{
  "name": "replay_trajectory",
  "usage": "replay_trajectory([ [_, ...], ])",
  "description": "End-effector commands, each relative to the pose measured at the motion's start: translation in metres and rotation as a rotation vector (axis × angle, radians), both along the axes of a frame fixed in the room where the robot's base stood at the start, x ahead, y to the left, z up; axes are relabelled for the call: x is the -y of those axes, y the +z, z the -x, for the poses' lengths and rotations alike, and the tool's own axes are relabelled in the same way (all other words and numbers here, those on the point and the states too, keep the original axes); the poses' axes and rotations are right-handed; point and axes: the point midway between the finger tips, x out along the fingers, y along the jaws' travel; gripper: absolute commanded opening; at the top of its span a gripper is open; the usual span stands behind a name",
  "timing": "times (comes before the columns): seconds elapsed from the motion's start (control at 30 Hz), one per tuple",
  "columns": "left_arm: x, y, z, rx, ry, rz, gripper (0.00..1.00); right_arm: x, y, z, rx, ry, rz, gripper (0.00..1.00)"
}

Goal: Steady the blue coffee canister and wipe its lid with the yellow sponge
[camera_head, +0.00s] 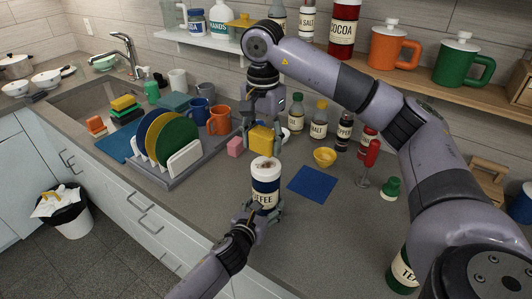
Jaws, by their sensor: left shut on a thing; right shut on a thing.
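The blue coffee canister (266,185) stands upright on the grey counter, with a white lid (266,164) that has a brown smudge on top. My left gripper (260,211) is shut on the canister's lower part, from the front. My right gripper (264,122) points down behind the canister and is shut on the yellow sponge (262,141). The sponge is above and behind the lid in the picture; a small gap seems to separate them. The gripper fingers hide part of the canister's label and lower body.
A dish rack (178,180) with plates stands to the left, near a pink block (235,147). A blue cloth (312,184) and yellow bowl (324,157) lie to the right. Several bottles (319,120) stand behind. A red whisk-like tool (370,160) and green item (390,189) are farther right.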

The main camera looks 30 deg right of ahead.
Motion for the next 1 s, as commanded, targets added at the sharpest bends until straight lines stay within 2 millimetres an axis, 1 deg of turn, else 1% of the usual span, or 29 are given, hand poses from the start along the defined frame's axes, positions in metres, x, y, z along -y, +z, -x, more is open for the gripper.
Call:
replay_trajectory([
  [0.03,0.0,-0.001,0.0,0.0,0.001,-0.002,0.33,-0.005,0.011,0.001,0.004,0.004,0.0,0.28],
  [0.1,0.0,-0.001,0.0,0.0,0.001,-0.002,0.33,-0.008,0.021,0.004,0.003,0.003,0.001,0.28],
  [0.17,0.0,-0.001,0.0,0.0,0.001,-0.002,0.33,-0.01,0.024,0.005,0.001,0.003,0.002,0.28],
  [0.27,0.0,-0.001,0.0,0.0,0.0,-0.001,0.33,-0.01,0.022,0.006,-0.002,0.002,0.003,0.28],
  [0.47,0.0,0.0,0.0,-0.001,0.0,-0.001,0.33,-0.009,0.008,0.006,-0.003,0.001,0.003,0.28],
  [1.0,0.0,0.0,0.0,-0.001,0.0,-0.001,0.33,-0.009,-0.041,0.006,-0.003,0.0,0.003,0.28],
])
